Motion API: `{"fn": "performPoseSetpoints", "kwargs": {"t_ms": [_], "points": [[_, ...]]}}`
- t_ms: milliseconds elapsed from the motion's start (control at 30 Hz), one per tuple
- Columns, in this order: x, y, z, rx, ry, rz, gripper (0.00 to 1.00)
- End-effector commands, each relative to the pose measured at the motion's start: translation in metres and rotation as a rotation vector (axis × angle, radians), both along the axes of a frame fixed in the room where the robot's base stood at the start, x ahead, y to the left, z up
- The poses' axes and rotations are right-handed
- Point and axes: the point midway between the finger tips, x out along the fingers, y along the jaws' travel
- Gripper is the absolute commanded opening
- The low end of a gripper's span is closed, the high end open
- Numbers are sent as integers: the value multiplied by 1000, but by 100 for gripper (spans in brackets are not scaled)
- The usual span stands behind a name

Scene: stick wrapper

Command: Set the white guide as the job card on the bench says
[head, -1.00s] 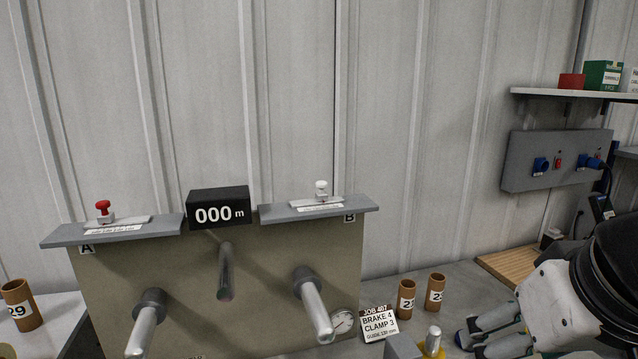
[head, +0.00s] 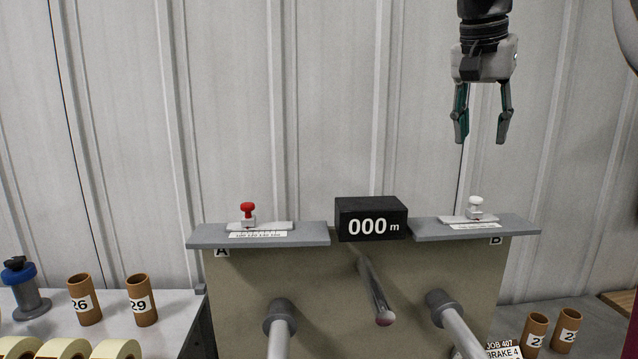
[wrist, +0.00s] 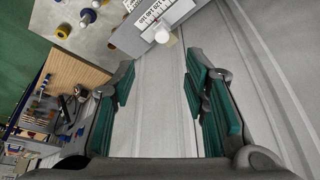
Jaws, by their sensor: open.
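The white guide (head: 475,208) is a small white knob on a slide plate on top of shelf B (head: 520,225), at the right of the machine. In the wrist view its white knob (wrist: 162,36) shows beyond the fingers, beside a printed scale (wrist: 157,14). The job card (head: 503,350) is cut off at the bottom right of the head view; "JOB 407" and "BRAKE 4" can be read, the lines below are out of frame. My gripper (head: 482,138) is open and empty, pointing down, well above the white guide.
A red knob (head: 248,212) stands on shelf A (head: 200,235). A black display (head: 371,220) reading 000 m stands between the shelves. Metal rods (head: 375,290) stick out in front. Brown tubes (head: 537,330) stand at right, others (head: 142,300) at left.

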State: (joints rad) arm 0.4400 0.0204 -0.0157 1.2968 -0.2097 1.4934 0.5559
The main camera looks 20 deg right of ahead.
Motion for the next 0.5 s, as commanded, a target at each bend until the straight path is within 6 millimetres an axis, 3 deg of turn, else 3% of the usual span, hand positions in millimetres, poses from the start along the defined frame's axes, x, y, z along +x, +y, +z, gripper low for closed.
{"fn": "performPoseSetpoints", "kwargs": {"t_ms": [267, 500], "points": [[1, -5, -5, 1, 1, -12, 41], [8, -17, -40, 1, 3, -11, 41]]}}
